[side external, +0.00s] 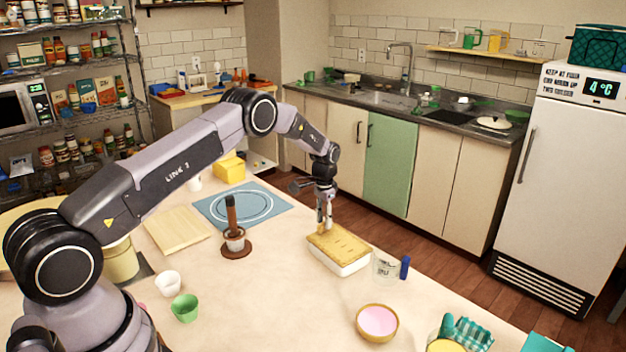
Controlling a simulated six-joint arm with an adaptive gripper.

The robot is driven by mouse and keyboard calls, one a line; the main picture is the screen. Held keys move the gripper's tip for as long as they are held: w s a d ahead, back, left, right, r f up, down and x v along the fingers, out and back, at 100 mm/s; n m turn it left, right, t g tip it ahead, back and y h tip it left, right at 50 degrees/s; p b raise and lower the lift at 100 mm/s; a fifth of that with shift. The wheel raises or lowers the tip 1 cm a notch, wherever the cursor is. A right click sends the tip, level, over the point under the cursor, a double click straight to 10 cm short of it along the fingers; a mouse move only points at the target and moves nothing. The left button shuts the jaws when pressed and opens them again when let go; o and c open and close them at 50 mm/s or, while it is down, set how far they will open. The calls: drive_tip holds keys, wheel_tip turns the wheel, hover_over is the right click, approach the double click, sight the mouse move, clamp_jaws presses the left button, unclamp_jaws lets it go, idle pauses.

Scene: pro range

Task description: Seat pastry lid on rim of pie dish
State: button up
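The pastry lid (345,247) is a golden-brown rectangular slab with small dark marks on top. It lies over the top of the white pie dish (343,267), which stands on the table. The lid covers the dish's opening; whether it rests evenly on the rim all round is too small to tell. My gripper (325,227) points down at the lid's far left part, with its fingertips at or just above the lid's surface. Whether the fingers are closed on part of the lid is too small to tell.
A clear measuring cup (386,266) with a blue handle stands close right of the dish. A brown holder with an upright handle (235,240) stands to the left. A blue mat (265,200) and wooden board (178,230) lie behind. A pink-filled bowl (377,322) is in front.

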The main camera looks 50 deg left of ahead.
drive_tip(key=shift+r, duration=0.15)
drive_tip(key=shift+r, duration=2.35)
drive_tip(key=o, duration=0.5)
drive_tip(key=shift+o, duration=0.2)
